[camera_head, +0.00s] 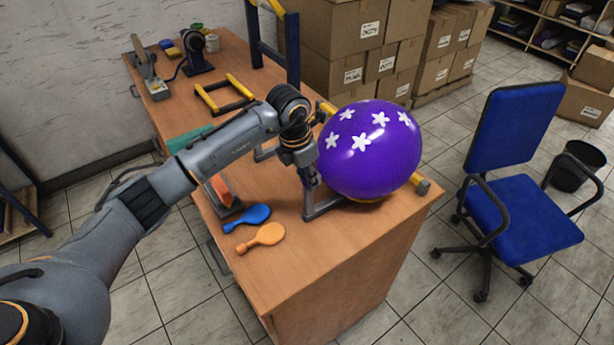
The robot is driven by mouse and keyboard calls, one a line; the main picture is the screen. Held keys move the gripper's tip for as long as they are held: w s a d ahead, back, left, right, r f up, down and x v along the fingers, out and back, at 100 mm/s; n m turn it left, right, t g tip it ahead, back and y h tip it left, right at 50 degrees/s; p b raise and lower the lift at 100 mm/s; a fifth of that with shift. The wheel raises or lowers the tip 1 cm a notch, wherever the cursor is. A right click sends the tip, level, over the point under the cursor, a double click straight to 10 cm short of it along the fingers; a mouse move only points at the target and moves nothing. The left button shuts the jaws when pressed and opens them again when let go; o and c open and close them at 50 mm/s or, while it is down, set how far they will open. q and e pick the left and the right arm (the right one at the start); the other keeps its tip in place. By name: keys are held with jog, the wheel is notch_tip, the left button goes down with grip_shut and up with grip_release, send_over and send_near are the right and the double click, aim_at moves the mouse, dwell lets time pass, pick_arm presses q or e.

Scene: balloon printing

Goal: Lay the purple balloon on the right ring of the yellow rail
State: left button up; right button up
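A large inflated purple balloon (370,150) with white flower prints is over the right end of the wooden table. The yellow rail (422,186) runs behind it, mostly hidden, with its near end showing at the balloon's right. A sliver of yellow (368,200) shows under the balloon, perhaps a ring; I cannot tell whether the balloon rests on it. My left gripper (311,184) points down at the balloon's left side, close to it or touching. Its fingertips are hard to make out, and whether they hold the balloon is unclear. My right gripper is not in view.
A yellow-and-black frame (224,95) lies farther back. A blue chair (515,170) stands at right.

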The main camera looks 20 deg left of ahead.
pick_arm(q)
jog(key=o, duration=0.4)
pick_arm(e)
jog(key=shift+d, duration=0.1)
pick_arm(q)
jog(key=shift+r, duration=0.1)
jog(key=r, duration=0.3)
jog(key=s+a+r, duration=0.1)
jog(key=r, duration=0.7)
jog(key=shift+s+a+r, duration=0.25)
jog(key=shift+s, duration=0.15)
